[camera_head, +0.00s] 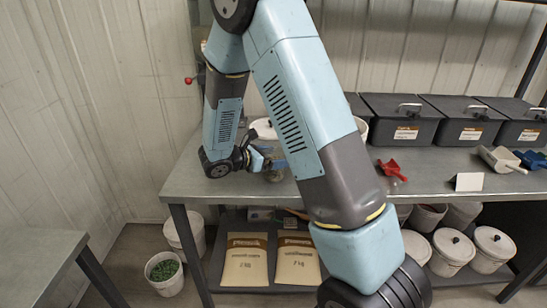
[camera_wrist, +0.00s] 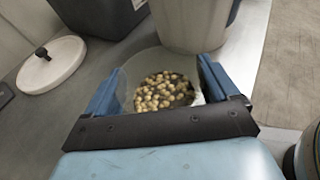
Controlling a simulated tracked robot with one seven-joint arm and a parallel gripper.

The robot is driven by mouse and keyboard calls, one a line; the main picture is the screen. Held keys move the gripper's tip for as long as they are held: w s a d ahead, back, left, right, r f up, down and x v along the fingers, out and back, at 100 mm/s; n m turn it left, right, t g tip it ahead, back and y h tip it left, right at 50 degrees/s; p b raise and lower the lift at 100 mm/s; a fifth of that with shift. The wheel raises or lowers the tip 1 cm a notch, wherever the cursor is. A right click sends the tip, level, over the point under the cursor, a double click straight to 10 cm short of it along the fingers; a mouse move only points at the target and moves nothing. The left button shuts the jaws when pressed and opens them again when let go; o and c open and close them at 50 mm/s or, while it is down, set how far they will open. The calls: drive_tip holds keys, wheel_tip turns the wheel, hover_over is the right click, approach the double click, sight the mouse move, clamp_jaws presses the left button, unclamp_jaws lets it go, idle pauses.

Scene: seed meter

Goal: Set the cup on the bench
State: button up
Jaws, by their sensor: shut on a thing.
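The cup (camera_wrist: 140,71) is clear and holds many pale round seeds (camera_wrist: 164,90). In the wrist view it sits between the two blue fingers of my gripper (camera_wrist: 158,85), which is shut on it. In the head view my gripper (camera_head: 272,160) is low over the left part of the grey metal bench (camera_head: 228,186), and the cup (camera_head: 273,175) shows there only small and partly hidden. I cannot tell whether the cup's base touches the bench.
A white lid (camera_wrist: 52,66) with a black knob lies on the bench, beside a dark bin (camera_wrist: 97,22) and a pale bucket (camera_wrist: 192,22). The bench's front left is clear.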

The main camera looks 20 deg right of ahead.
drive_tip(key=o, duration=1)
drive_tip(key=shift+a+r, duration=0.1)
drive_tip(key=v, duration=1.2)
drive_tip(key=s+d+r+m+g+y, duration=0.4)
drive_tip(key=s+d+r+m+y, duration=0.2)
drive_tip(key=s+d+r+m, duration=0.55)
drive_tip(key=shift+s+a+r+m+t+y, duration=0.1)
drive_tip(key=shift+s+r+m+t+y, duration=0.85)
drive_tip(key=shift+s+r+m+y, duration=0.95)
drive_tip(key=shift+s+a+r+m+t+y, duration=0.1)
drive_tip(key=shift+s+r+m+t+y, duration=1)
drive_tip(key=shift+s, duration=1.55)
drive_tip(key=shift+s+a+r+m+t+y, duration=0.1)
drive_tip(key=shift+s+r+m+t+y, duration=0.8)
drive_tip(key=shift+s+m, duration=1.2)
